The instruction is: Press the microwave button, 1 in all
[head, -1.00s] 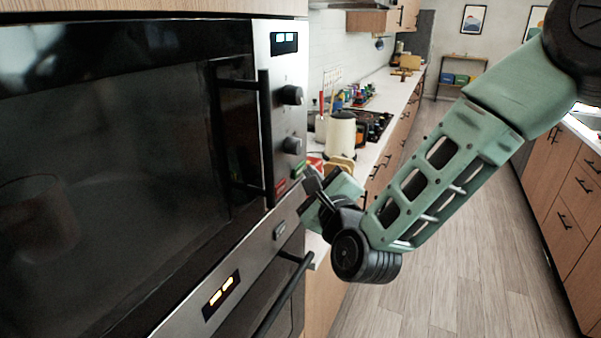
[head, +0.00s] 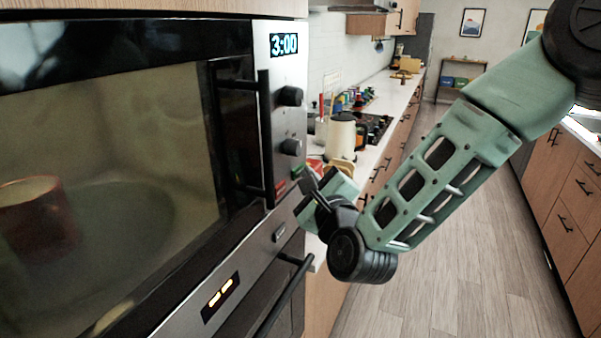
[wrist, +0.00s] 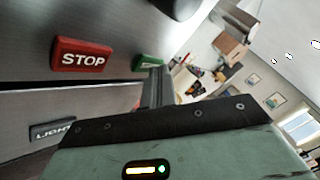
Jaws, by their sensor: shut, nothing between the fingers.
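The microwave (head: 130,130) fills the left of the head view, its door closed. Its display (head: 284,44) reads 3:00, and its window is lit from inside. The green button (head: 297,172) sits low on its control panel, beside the red STOP button (head: 281,187). In the wrist view, the green button (wrist: 148,62) is partly hidden by my fingers, right of the red STOP button (wrist: 82,58). My gripper (head: 306,182) is shut and empty, its fingertips (wrist: 158,72) at the green button. I cannot tell for certain whether they touch it.
A reddish mug (head: 38,215) stands inside the microwave. The vertical door handle (head: 266,135) and two dark knobs (head: 291,96) are near my gripper. A LIGHT button (wrist: 53,130) shows in the wrist view. A lower appliance has a handle (head: 285,295). Open floor (head: 450,210) lies to the right.

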